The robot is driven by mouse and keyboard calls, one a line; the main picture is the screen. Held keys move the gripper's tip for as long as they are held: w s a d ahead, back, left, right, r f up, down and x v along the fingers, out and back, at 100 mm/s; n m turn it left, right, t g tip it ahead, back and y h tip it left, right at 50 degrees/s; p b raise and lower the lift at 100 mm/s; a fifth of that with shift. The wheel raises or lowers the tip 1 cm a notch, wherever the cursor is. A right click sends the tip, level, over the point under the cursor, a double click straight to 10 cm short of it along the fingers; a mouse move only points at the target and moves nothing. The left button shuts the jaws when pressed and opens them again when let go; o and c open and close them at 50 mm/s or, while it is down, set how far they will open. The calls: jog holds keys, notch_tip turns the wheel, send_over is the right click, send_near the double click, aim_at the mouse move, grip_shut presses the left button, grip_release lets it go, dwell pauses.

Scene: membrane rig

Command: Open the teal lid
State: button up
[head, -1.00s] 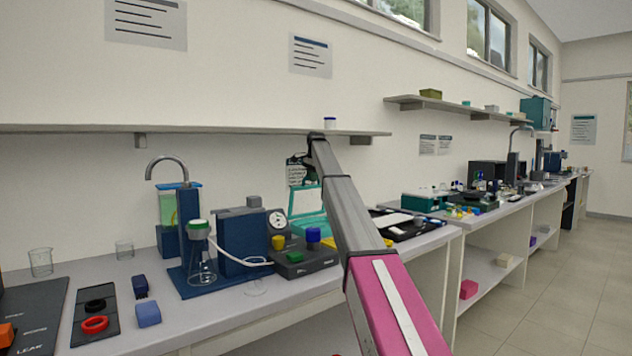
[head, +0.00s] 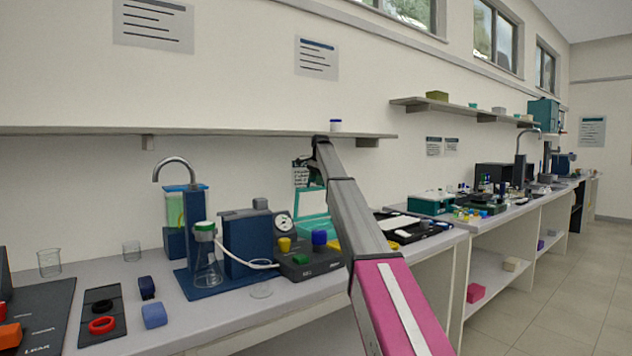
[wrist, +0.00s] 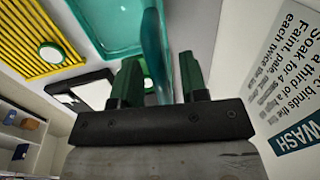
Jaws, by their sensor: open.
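The teal lid (head: 313,202) stands raised, roughly upright, at the back of a teal box (head: 318,226) on the bench in the head view. In the wrist view the lid (wrist: 157,50) shows nearly edge-on, beyond and between my fingers, and the open teal box (wrist: 108,28) is to its left. My gripper (wrist: 160,75) is open, with its two dark green fingers apart on either side of the lid's line. Whether a finger touches the lid cannot be told. In the head view my arm hides most of the gripper.
A yellow ribbed rack (wrist: 45,40) lies beside the box. A wall sign (wrist: 285,90) is close on the right in the wrist view. A shelf (head: 220,131) runs above the bench. A blue pump rig (head: 250,240) with a gauge stands left of the box.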

jog(key=shift+r, duration=0.15)
notch_tip(320, 180, up, 7)
jog(key=s, duration=0.1)
jog(key=shift+d, duration=0.35)
jog(key=shift+s, duration=0.1)
